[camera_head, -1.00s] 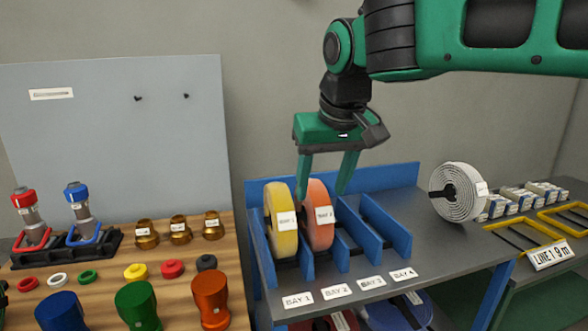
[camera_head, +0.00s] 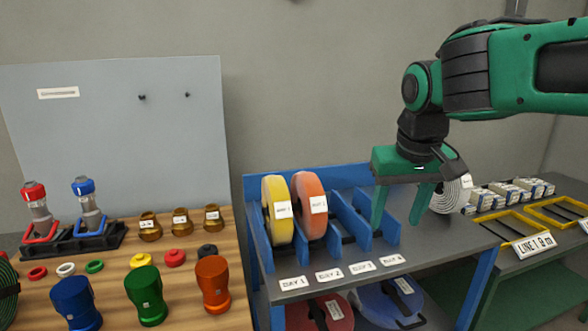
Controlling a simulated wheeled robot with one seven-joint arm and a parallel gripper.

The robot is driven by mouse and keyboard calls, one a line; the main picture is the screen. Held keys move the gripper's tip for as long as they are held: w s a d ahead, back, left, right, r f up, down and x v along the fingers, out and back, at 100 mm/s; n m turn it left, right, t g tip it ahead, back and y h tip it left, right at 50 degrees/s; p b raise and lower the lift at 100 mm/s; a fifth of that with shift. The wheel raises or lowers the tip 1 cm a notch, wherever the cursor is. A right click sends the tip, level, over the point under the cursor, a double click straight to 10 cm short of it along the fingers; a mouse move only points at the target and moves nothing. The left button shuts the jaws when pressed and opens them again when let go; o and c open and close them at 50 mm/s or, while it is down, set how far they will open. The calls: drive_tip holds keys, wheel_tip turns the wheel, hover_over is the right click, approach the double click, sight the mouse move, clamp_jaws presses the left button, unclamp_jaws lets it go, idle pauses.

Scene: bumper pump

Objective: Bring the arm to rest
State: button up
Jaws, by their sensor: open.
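My gripper (camera_head: 402,210) is open, its two green fingers pointing down over the right part of the blue hose rack (camera_head: 360,228). Nothing shows between the fingers. A yellow hose roll (camera_head: 277,222) stands upright in bay 1 and an orange roll (camera_head: 309,212) in bay 2. Bays 3 and 4 show no roll. My gripper is to the right of both rolls and apart from them. My arm reaches in from the upper right.
A white hose roll (camera_head: 447,196) stands behind my gripper, partly hidden by it. Yellow frames (camera_head: 505,227) and small boxes are at the right. Left, a wooden bench (camera_head: 190,247) holds nozzles and fittings. The space above the bench is clear.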

drive_tip(key=s+d+f+m+g, duration=0.1)
drive_tip(key=s+d+f+m, duration=0.2)
drive_tip(key=d, duration=0.4)
drive_tip(key=s+d+f+g, duration=0.1)
drive_tip(key=s+d+f, duration=0.2)
drive_tip(key=s+d, duration=0.25)
drive_tip(key=s+d+f+m, duration=0.2)
drive_tip(key=s+d+f, duration=0.2)
drive_tip(key=s, duration=0.3)
drive_tip(key=s+d+f+m+g, duration=0.1)
drive_tip(key=s+d+f, duration=0.3)
drive_tip(key=s, duration=0.3)
drive_tip(key=shift+d+f+m, duration=0.15)
drive_tip(key=shift+f+m, duration=0.25)
drive_tip(key=shift+f, duration=0.1)
drive_tip(key=shift+w+g, duration=0.1)
drive_tip(key=shift+g, duration=0.2)
drive_tip(key=shift+w+f, duration=0.2)
drive_tip(key=shift+w, duration=0.3)
